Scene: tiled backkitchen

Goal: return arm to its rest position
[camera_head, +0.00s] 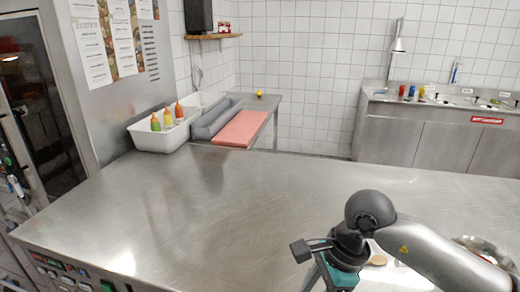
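My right arm (440,250) comes in from the lower right over the steel counter and bends at a dark grey joint. My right gripper (335,275), with a teal body, hangs below that joint at the bottom edge. Its fingertips are cut off by the frame, so I cannot tell whether it is open or shut or holds anything. My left arm and gripper are not in view.
The steel counter (200,215) is bare at left and middle. A small brown round item (377,260) lies beside my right wrist. A metal bowl (487,246) is partly hidden behind my forearm. A white bin (160,137) with bottles stands at the back left.

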